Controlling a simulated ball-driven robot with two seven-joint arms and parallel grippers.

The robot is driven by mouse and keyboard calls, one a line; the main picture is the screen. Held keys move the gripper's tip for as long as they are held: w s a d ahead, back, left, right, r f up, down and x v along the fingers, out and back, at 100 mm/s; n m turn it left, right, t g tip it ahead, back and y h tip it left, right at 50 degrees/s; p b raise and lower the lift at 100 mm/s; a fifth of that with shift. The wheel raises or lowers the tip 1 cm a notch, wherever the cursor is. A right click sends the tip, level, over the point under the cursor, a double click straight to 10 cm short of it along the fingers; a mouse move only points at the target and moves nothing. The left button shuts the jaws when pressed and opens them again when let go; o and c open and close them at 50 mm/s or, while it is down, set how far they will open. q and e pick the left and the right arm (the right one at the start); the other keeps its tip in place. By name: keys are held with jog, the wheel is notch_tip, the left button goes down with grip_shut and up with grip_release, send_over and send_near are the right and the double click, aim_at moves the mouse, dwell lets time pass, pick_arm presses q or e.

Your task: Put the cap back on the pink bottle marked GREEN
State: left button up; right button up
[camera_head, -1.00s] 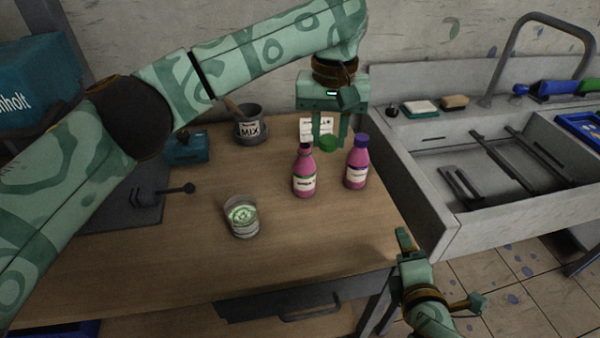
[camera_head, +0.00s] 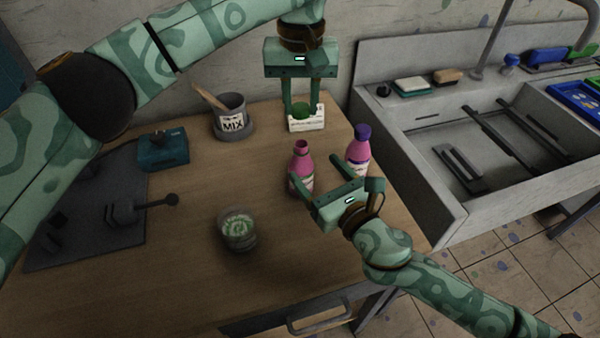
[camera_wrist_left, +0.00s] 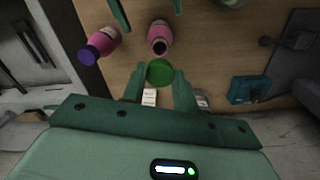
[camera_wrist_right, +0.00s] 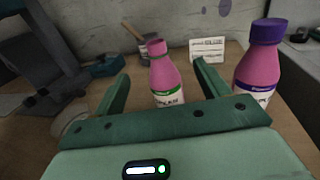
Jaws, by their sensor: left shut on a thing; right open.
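The uncapped pink bottle with a green-banded label (camera_head: 300,165) stands upright on the table; its dark open mouth shows in the left wrist view (camera_wrist_left: 160,44). My left gripper (camera_head: 300,110) is shut on the green cap (camera_wrist_left: 160,72), held behind the bottle in front of the white card. My right gripper (camera_head: 340,182) is open, in front of the bottle. In the right wrist view, the bottle (camera_wrist_right: 168,78) stands between and beyond its fingers, apparently not gripped. The purple-capped pink bottle (camera_head: 358,152) stands just right of it, outside the right finger.
A glass with green contents (camera_head: 238,232) stands at the front left. The MIX pot (camera_head: 232,122), a white card (camera_head: 306,124) and a teal box (camera_head: 163,152) are further back. The sink (camera_head: 400,190) borders the table's right side.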

pick_arm(q)
jog(key=shift+s, duration=0.1)
pick_arm(e)
jog(key=f, duration=0.7)
jog(key=shift+w+a+f, duration=0.2)
jog(key=shift+f, duration=0.05)
jog(key=x, duration=0.6)
jog(key=shift+w+a, duration=0.15)
jog(key=shift+w, duration=0.15)
jog(key=c, duration=1.5)
pick_arm(q)
send_over(301, 144)
jog(key=shift+f, duration=2.45)
pick_arm(e)
jog(key=shift+o, duration=0.2)
pick_arm(q)
jog(key=shift+f, duration=0.1)
jog(key=shift+f, duration=0.8)
jog(key=shift+f, duration=0.55)
